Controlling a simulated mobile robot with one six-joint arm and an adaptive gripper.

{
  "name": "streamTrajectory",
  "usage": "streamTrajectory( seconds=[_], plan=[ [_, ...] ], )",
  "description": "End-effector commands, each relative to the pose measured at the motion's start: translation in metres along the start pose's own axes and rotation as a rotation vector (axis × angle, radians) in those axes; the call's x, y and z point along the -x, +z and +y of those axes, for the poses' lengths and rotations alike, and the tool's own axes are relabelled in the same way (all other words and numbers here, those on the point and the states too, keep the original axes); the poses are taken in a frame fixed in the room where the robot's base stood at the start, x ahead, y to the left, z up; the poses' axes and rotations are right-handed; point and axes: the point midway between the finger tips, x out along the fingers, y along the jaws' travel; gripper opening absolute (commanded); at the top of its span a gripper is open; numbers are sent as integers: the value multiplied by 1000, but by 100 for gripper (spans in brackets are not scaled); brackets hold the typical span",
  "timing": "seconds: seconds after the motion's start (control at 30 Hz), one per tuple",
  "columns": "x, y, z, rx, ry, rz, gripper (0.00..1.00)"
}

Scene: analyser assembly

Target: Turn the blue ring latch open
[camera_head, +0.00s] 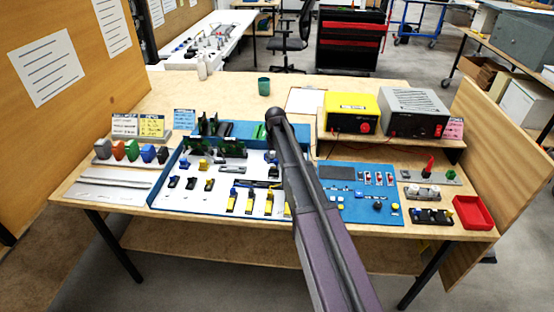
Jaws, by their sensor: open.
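My arm reaches up from the bottom right over the workbench, and its dark end bends down above the white board. My gripper (272,160) is small and dark there, open, and partly lost against the parts behind it. I cannot make out the blue ring latch for certain. A blue rounded piece (148,153) stands in a row of coloured pieces at the left of the bench, well apart from my gripper. Small blue parts also show on the white board (215,207) below and left of my gripper. My arm hides part of the board's right side.
A blue control panel (360,213) with switches lies right of my arm. A yellow box (351,112) and a grey box (413,112) stand on a shelf behind. A red tray (473,212) is at the right. A green cup (263,87) stands on the clearer back area.

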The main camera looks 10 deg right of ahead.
Motion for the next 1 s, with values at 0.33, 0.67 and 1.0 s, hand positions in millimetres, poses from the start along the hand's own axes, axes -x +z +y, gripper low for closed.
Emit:
streamTrajectory(
  seconds=[0.33, 0.67, 1.0],
  plan=[
    [0, 0, -11, -204, 0, 0, 65],
    [20, 0, -16, -306, 0, 0, 65],
    [48, 0, -15, -304, 0, 0, 65]
  ],
)
